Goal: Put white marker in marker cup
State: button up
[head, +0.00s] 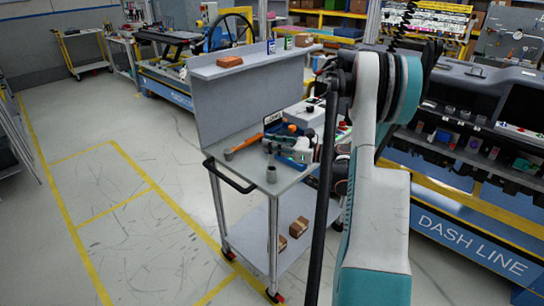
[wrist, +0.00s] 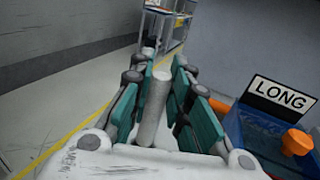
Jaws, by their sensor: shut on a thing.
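My gripper (wrist: 163,66) is shut on the white marker (wrist: 152,112), a pale grey-white cylinder standing lengthwise between its teal finger pads in the wrist view. In the head view my gripper (head: 302,150) is over the cart's top shelf, beside the blue bin, and the marker cannot be made out there. The cup does not show in the wrist view.
A blue bin (wrist: 250,138) with a LONG label (wrist: 280,95) and an orange part (wrist: 297,141) is close right of my gripper. An orange-handled tool (head: 243,146) lies on the cart top. The cart's black handle (head: 231,180) and upright back panel (head: 238,104) bound the shelf.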

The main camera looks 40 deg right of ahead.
aim_at(272, 165)
notch_tip(272, 165, down, 4)
jog(key=shift+f+b, duration=0.1)
jog(key=shift+b, duration=0.5)
jog(key=o, duration=0.9)
jog(key=shift+c, duration=0.2)
jog(key=shift+r, duration=0.25)
jog(key=p+v, duration=0.2)
jog(key=v, duration=1)
